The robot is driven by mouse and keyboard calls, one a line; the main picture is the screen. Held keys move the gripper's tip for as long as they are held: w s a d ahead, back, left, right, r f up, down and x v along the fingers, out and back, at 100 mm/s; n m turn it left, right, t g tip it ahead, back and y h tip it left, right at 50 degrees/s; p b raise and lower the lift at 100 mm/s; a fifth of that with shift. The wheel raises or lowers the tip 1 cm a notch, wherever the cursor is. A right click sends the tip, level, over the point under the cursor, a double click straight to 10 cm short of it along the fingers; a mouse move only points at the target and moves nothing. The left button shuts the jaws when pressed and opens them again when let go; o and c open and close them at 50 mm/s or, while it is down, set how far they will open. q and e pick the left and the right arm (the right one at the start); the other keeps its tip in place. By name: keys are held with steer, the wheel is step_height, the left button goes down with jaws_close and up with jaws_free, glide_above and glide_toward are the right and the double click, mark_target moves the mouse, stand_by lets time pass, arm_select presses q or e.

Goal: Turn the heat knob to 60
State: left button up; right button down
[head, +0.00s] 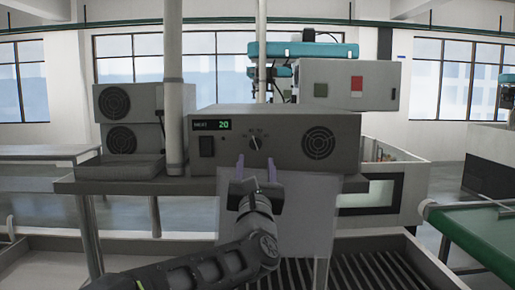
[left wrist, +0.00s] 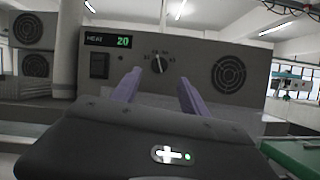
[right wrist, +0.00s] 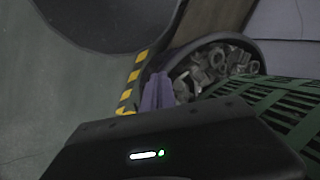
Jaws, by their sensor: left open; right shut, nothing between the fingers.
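The heat knob (head: 255,144) is a small dark dial with a light pointer on the front of a grey control box (head: 282,118). It also shows in the left wrist view (left wrist: 159,64), with small marks around it. The green display (head: 223,124) beside the label HEAT reads 20. My left gripper (head: 256,167) is open, its two purple fingers pointing at the panel just below the knob and spread to either side of it. It appears apart from the knob. My right gripper (right wrist: 157,92) is shut and empty, and only the right wrist view shows it.
A dark rocker switch (head: 206,146) is left of the knob and a round fan grille (head: 318,142) is right. A pale post (head: 173,90) stands at the box's left. In the right wrist view, a round container of metal parts (right wrist: 212,65) is near a green crate (right wrist: 285,105).

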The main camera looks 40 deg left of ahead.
mark_target(256, 145)
arm_select(q)
steer(key=p+x, duration=0.4)
steer(key=x, duration=0.2)
steer(key=shift+w+a+r, duration=0.2)
steer(key=shift+a+r, duration=0.05)
steer(key=shift+r, duration=0.05)
steer(key=shift+w+a+r, duration=0.1)
steer(key=shift+w+a, duration=0.15)
steer(key=shift+w, duration=0.05)
jaws_close()
